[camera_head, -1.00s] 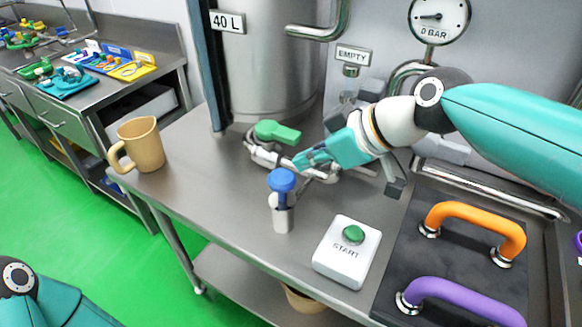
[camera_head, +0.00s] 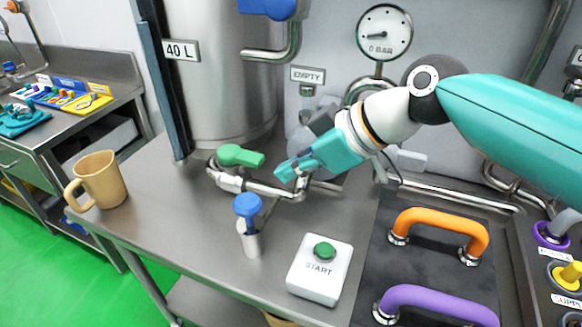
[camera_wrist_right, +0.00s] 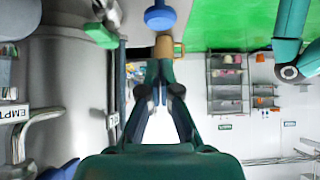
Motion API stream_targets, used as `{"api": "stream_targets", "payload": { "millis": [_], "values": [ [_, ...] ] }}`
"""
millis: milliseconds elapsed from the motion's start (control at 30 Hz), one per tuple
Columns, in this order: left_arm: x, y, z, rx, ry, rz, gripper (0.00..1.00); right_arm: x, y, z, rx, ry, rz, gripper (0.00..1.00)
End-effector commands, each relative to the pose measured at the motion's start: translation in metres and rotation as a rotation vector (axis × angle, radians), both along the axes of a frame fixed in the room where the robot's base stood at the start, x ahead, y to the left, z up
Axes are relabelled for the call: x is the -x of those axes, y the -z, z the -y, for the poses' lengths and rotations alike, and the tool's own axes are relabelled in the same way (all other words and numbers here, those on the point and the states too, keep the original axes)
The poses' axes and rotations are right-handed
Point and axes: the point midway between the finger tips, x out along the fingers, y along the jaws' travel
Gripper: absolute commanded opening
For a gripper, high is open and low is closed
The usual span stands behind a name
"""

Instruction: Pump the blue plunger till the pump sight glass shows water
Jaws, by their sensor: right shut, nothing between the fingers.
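The blue plunger (camera_head: 248,205) has a round blue knob on a stem above a short metal cylinder (camera_head: 252,243) on the steel bench. The knob also shows at the top of the right wrist view (camera_wrist_right: 160,18). My right gripper (camera_head: 281,174) is shut and empty, behind and to the right of the knob, apart from it. Its fingers also show in the right wrist view (camera_wrist_right: 158,85). A small glass fitting (camera_head: 307,91) hangs under the EMPTY sign (camera_head: 308,75); I cannot make out water in it. My left gripper is out of view.
A green-handled valve (camera_head: 240,156) and metal pipe lie behind the plunger. A white START button box (camera_head: 320,270) stands in front right. A tan mug (camera_head: 101,180) stands at the left edge. The 0 BAR gauge (camera_head: 385,32) is at the back. Orange (camera_head: 440,225) and purple (camera_head: 440,297) handles are right.

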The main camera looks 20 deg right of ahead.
Motion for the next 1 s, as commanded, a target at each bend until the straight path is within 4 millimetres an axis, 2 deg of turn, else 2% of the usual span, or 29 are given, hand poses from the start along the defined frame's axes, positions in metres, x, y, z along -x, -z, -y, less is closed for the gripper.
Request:
{"api": "stream_targets", "payload": {
  "millis": [67, 233, 333, 733, 1000],
  "values": [
    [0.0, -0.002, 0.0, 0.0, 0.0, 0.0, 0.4, 0.0, -0.003, 0.0, 0.001, -0.001, 0.0, 0.0],
    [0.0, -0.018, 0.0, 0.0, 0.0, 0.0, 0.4, -0.001, -0.03, -0.002, 0.003, -0.004, -0.005, 0.0],
    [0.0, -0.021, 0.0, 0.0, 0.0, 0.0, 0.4, -0.001, -0.037, -0.004, 0.003, -0.005, -0.01, 0.0],
    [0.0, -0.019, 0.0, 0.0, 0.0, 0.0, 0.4, -0.004, -0.03, -0.006, 0.003, -0.006, -0.013, 0.0],
    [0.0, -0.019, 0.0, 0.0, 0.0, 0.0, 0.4, -0.022, -0.003, -0.025, 0.004, -0.007, -0.016, 0.0]
  ]
}}
